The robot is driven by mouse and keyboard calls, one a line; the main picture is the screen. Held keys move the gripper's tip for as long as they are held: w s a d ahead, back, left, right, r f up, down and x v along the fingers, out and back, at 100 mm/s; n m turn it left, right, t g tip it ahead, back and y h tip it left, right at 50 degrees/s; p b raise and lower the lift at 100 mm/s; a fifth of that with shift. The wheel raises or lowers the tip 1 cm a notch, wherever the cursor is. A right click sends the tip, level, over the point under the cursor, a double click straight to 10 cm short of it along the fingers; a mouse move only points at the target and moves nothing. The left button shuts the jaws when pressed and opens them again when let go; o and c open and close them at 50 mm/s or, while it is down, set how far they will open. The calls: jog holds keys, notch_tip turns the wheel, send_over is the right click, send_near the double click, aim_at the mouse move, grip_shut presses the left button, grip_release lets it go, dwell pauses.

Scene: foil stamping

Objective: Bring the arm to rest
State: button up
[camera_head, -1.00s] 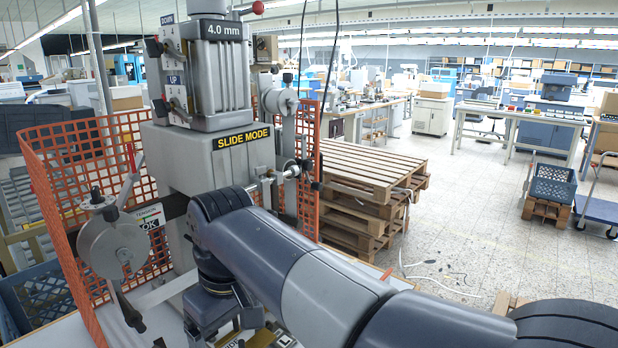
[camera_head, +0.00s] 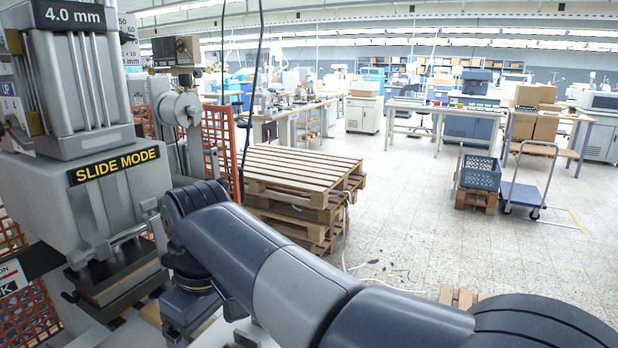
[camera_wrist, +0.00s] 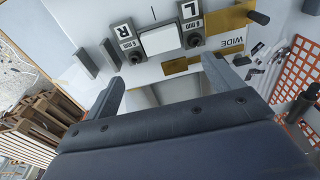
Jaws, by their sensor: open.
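My arm (camera_head: 290,290) reaches from the lower right to the left middle of the head view, bent down at the wrist in front of the grey stamping press (camera_head: 70,215). My gripper (camera_wrist: 163,84) shows in the wrist view with its two fingers wide apart and nothing between them. Its tips are out of sight at the bottom of the head view. Beyond the fingers, a white surface (camera_wrist: 85,25) carries grey blocks marked R (camera_wrist: 122,38) and L (camera_wrist: 190,22), with a white block (camera_wrist: 160,40) between them.
A stack of wooden pallets (camera_head: 300,170) stands right of the press. Orange mesh fencing (camera_head: 222,140) surrounds the press. A blue crate (camera_head: 480,172) and a blue trolley (camera_head: 525,195) stand farther right. Tiled floor (camera_head: 420,220) between them is mostly clear, with cable and debris near the pallets.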

jog(key=f, duration=0.7)
jog(key=shift+s+a, duration=0.1)
jog(key=shift+s, duration=0.1)
